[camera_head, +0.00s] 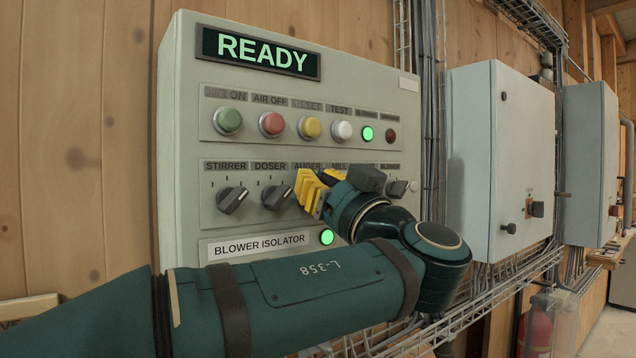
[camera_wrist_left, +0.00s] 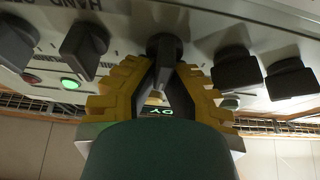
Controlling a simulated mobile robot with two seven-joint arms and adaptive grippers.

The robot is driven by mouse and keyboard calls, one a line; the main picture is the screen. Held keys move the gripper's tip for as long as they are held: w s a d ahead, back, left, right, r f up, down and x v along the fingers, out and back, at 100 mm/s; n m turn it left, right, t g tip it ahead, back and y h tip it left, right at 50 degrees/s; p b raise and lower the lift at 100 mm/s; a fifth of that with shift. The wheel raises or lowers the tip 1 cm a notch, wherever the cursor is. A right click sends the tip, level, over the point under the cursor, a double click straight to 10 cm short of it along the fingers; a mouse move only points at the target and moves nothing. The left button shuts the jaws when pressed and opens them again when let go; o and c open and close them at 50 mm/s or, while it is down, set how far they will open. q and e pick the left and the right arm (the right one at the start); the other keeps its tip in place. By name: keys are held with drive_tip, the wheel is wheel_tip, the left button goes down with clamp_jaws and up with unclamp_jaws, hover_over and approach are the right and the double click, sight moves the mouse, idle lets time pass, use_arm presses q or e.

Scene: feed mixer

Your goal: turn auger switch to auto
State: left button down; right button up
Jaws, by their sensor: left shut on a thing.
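The pale grey control panel shows a row of rotary switches in the head view. The AUGER label (camera_head: 308,166) is partly covered, and the auger switch below it is hidden behind my left gripper (camera_head: 308,190). In the left wrist view the dark auger knob (camera_wrist_left: 165,48) stands between the yellow, stepped fingers of my left gripper (camera_wrist_left: 164,72), which are shut on it. The knob's pointing direction cannot be read clearly. My right gripper is not in view.
The doser knob (camera_head: 276,196) and stirrer knob (camera_head: 232,199) lie left of the gripper; the blower knob (camera_head: 397,188) lies right. Push buttons and lamps sit above, under a READY display (camera_head: 262,50). A grey cabinet (camera_head: 498,160) stands to the right.

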use_arm(q)
drive_tip(key=shift+m, duration=0.4)
drive_tip(key=m+t+h+b, duration=0.1)
drive_tip(key=m, duration=0.1)
drive_tip(key=shift+d+m+h, duration=0.1)
drive_tip(key=shift+m+h, duration=0.2)
drive_tip(key=shift+m, duration=0.1)
drive_tip(key=shift+w+d+m+h+b, duration=0.15)
drive_tip(key=shift+m+h, duration=0.15)
drive_tip(key=shift+m, duration=0.3)
drive_tip(key=shift+a+m+h+b, duration=0.15)
drive_tip(key=shift+m+h, duration=0.15)
drive_tip(key=shift+m, duration=0.3)
drive_tip(key=shift+w+d+f+m+t+h, duration=0.15)
drive_tip(key=shift+m+h, duration=0.4)
drive_tip(key=shift+m, duration=0.5)
drive_tip(key=shift+d+r+m+t+h, duration=0.1)
drive_tip(key=shift+m+h, duration=0.4)
drive_tip(key=shift+m, duration=0.6)
drive_tip(key=shift+w+d+f+m+t+h, duration=0.15)
drive_tip(key=shift+m+h, duration=0.4)
drive_tip(key=shift+m, duration=0.8)
drive_tip(key=c, duration=1.3)
unclamp_jaws()
